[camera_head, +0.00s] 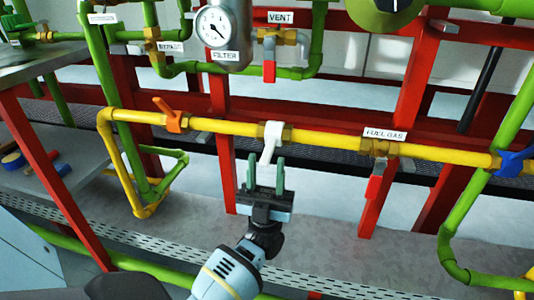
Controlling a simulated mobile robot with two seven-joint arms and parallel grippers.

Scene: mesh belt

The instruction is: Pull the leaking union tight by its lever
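A white lever (269,141) hangs down, slightly tilted, from a brass union on the yellow pipe (332,139), left of the FUEL GAS label (385,134). No leak can be made out at any fitting. My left gripper (266,163) is open just below the union, its two dark green fingers pointing up. The lever's lower end shows between the fingertips in the picture; I cannot tell whether it is at the same depth or touching. My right gripper is not in view.
An orange handle (171,116) is on the yellow pipe at left; a red handle (374,188) hangs at right, and a blue handle (515,161) is further right. Red frame posts (409,80) and green pipes surround the area. A round gauge (217,27) is above.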

